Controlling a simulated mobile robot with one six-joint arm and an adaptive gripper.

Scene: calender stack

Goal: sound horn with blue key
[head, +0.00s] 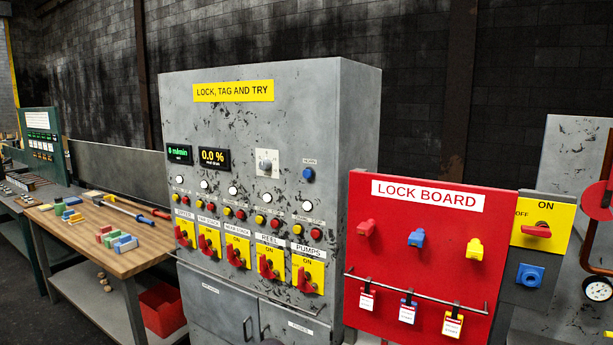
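A grey control cabinet (340,120) with a yellow sign reading "LOCK, TAG AND TRY" stands in the middle. A round blue button or key switch (308,174) sits at the upper right of its front, under a small label too small to read for certain. On the red lock board (360,200) to the right, a blue key-like piece (416,238) hangs between a red one (366,228) and a yellow one (475,249). A blue socket-like fitting (530,276) is on the grey panel at the right.
Below the board's pieces, a rail (418,295) holds several tagged padlocks. The cabinet has several red rotary switches (266,267) on yellow plates. A wooden workbench (125,258) with coloured blocks and tools stands left, with a red bin (162,310) below.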

